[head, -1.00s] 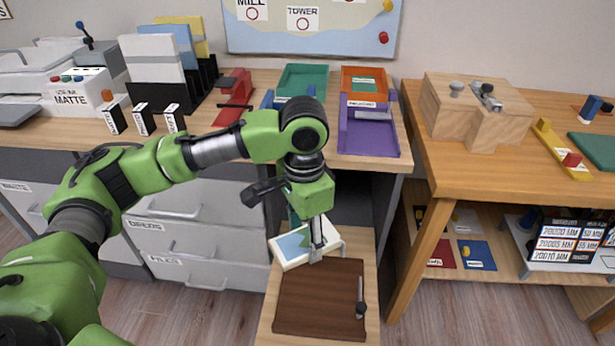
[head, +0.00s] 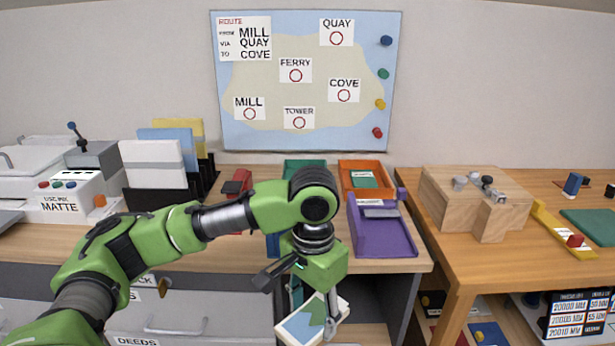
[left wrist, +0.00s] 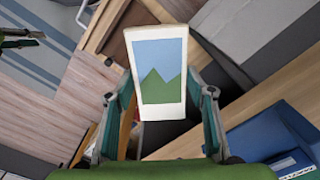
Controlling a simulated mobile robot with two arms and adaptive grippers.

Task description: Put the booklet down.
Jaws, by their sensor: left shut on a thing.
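The booklet (head: 303,322) is white-edged, with a picture of blue sky and green peaks on its face. My left gripper (head: 325,318) is shut on it and holds it tilted, low in front of the desk. In the left wrist view the booklet (left wrist: 160,70) stands between the two fingers of the left gripper (left wrist: 160,95), its picture facing the camera. My right gripper is not clearly seen in either view.
On the desk stand a purple tray (head: 400,243), an orange tray (head: 350,190), a green tray (head: 293,175) and upright files (head: 150,165). A wooden block (head: 490,215) stands on the right-hand table. A map board (head: 305,135) hangs on the wall.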

